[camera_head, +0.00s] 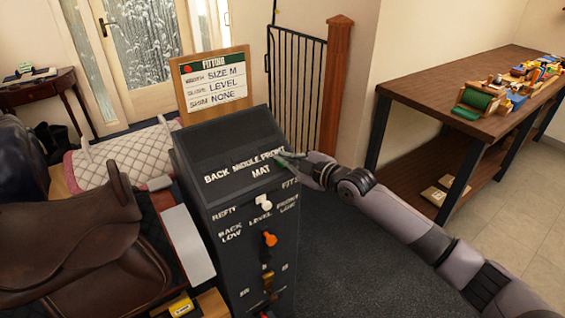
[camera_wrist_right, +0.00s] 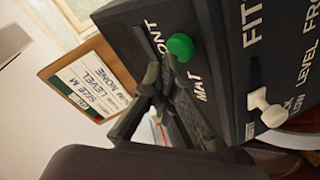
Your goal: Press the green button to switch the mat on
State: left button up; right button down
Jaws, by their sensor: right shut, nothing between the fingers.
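The green button (camera_wrist_right: 180,46) is a round knob on the dark control box, beside the word MAT, in the right wrist view. My right gripper (camera_wrist_right: 168,66) is shut and empty, its fingertips right at the button's lower edge in that view. I cannot tell whether they touch it. The mat itself is not clearly identifiable. My left gripper is not in view.
The box front carries a white lever (camera_head: 264,202) and an orange lever (camera_head: 269,239) below the button. A fitting card (camera_head: 212,84) stands behind the box. A brown saddle (camera_head: 70,230) is at left. A wooden workbench (camera_head: 430,95) stands at right; dark floor lies between.

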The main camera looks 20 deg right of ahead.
jog(key=shift+w+f+b, duration=0.2)
jog(key=shift+f+b, duration=0.2)
jog(key=shift+b, duration=0.1)
dwell(0.3)
jog(key=shift+s+d+r+p, duration=0.15)
jog(key=shift+s+r+p, duration=0.4)
jog(key=shift+r+p, duration=0.4)
jog(key=shift+f, duration=0.1)
jog(key=s+d+r+p, duration=0.1)
jog(key=s+r+p, duration=0.2)
jog(key=r+p, duration=0.2)
jog(key=shift+p, duration=0.5)
